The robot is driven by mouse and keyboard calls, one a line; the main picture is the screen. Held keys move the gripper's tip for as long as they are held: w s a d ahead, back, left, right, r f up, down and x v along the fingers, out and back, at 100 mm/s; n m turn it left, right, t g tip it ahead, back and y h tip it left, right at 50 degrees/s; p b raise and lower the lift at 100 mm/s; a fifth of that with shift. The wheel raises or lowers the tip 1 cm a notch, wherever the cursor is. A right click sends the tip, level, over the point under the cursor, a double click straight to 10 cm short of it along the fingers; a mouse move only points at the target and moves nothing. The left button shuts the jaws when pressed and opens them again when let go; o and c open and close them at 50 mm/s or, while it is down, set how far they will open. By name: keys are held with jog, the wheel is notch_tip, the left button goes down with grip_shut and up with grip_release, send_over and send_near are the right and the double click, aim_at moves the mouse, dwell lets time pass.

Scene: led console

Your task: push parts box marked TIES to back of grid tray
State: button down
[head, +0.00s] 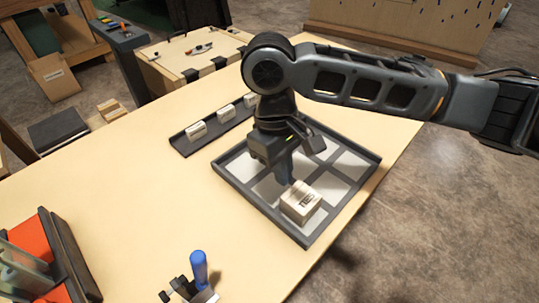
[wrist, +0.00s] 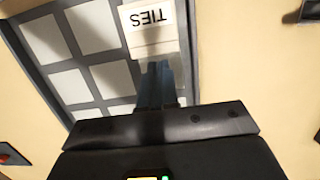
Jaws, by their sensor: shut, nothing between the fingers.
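The parts box marked TIES (head: 301,203) is a small pale carton in the near part of the grid tray (head: 306,243). The tray has a dark rim and dark dividers between light cells. In the wrist view the TIES box (wrist: 151,28) is at the top, its lettering upside down, with the tray (wrist: 52,57) around and to the left. My gripper (head: 286,180) is shut and empty, its fingers pointing down over the tray just behind and left of the box. In the wrist view my fingertips (wrist: 157,72) are close to the box; I cannot tell whether they touch it.
A dark narrow rack (head: 182,145) with small white boxes (head: 196,131) lies left of the tray. A blue-handled tool (head: 199,271) is at the table's front, and a red-and-dark stand (head: 62,255) at the left. The tabletop (head: 130,195) between is clear.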

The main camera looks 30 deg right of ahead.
aim_at(308, 204)
jog(key=s, duration=0.2)
jog(key=s+d, duration=0.1)
jog(key=s, duration=0.1)
jog(key=s+d+p, duration=0.1)
jog(key=shift+s+r, duration=0.1)
jog(key=shift+s, duration=0.3)
jog(key=shift+f, duration=0.95)
jog(key=shift+f, duration=0.1)
